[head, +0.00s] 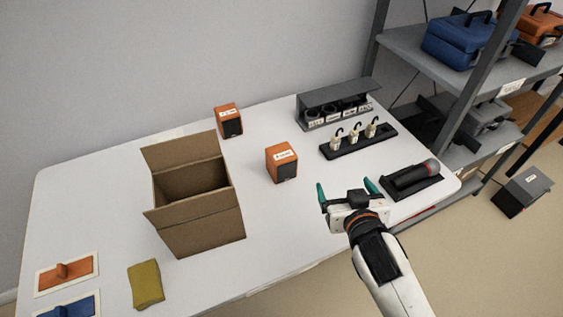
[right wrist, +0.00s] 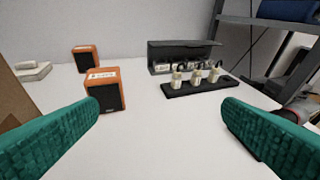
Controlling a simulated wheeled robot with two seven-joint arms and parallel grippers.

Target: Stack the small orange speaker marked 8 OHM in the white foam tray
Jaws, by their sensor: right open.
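Two small orange speakers with dark fronts and white labels stand on the white table. The nearer speaker (head: 282,162) is right of the cardboard box and the farther speaker (head: 228,121) is near the back edge. In the right wrist view, the nearer one (right wrist: 104,90) and the farther one (right wrist: 86,59) are ahead. I cannot read their labels. A low white object (right wrist: 33,72), possibly the foam tray, lies at left in the wrist view. My right gripper (head: 347,190) is open and empty, to the right of and nearer than the near speaker. My left gripper is out of view.
An open cardboard box (head: 204,218) stands mid-table. At right are a grey rack (head: 337,103), a black holder with small bulb-like items (head: 357,141) and a dark microphone-like item (head: 411,176). Orange and blue pads and an olive cloth (head: 146,284) lie front left. Grey shelving stands right.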

